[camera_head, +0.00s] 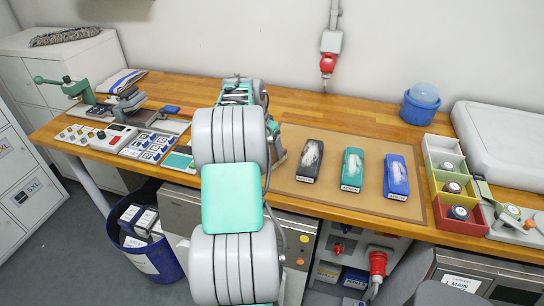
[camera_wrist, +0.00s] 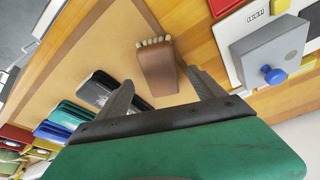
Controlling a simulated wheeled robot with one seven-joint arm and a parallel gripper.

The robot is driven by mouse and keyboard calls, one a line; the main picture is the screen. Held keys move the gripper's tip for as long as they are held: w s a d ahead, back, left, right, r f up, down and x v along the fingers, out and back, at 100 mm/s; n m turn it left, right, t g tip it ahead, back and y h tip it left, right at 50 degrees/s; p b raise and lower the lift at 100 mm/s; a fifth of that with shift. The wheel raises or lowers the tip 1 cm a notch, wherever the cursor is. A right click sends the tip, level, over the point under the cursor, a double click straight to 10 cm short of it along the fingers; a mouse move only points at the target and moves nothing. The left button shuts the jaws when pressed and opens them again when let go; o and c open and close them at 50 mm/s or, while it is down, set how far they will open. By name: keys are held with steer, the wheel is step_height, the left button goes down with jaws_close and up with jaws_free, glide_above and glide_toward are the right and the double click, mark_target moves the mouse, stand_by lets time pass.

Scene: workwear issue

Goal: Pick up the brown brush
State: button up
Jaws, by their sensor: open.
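The brown brush (camera_wrist: 158,72) shows in the wrist view, lying on the tan mat (camera_wrist: 85,45) near its edge, with pale bristles at its far end. My gripper (camera_wrist: 161,79) is open, with one dark finger on each side of the brush in the picture. The nearer part of the brush lies between the fingers in the picture; I see no contact, and the height gap cannot be told. In the head view my arm hides the brush and most of the gripper.
Black (camera_head: 310,161), green (camera_head: 352,169) and blue (camera_head: 396,176) packs lie in a row on the mat. Small coloured bins (camera_head: 447,178) stand at right. A grey box with a blue knob (camera_wrist: 273,74) is beside the mat. A blue tub (camera_head: 420,104) stands behind.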

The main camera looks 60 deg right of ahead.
mark_target(272, 153)
steer(key=x, duration=0.2)
steer(key=p+x, duration=0.1)
steer(key=x, duration=0.1)
steer(key=shift+s+d+f, duration=0.15)
steer(key=shift+d+f, duration=0.05)
steer(key=shift+d, duration=0.25)
steer(key=c, duration=1.7)
steer(key=shift+o, duration=0.2)
steer(key=v, duration=0.1)
steer(key=b+v, duration=0.1)
steer(key=v, duration=0.2)
steer(key=shift+s+d+r+b, duration=0.15)
steer(key=shift+s+d+b, duration=0.1)
steer(key=shift+b, duration=0.15)
steer(key=s+a+r+b, duration=0.3)
steer(key=s+a+r, duration=0.3)
steer(key=a+r, duration=0.3)
steer(key=a, duration=0.3)
steer(key=shift+b, duration=0.3)
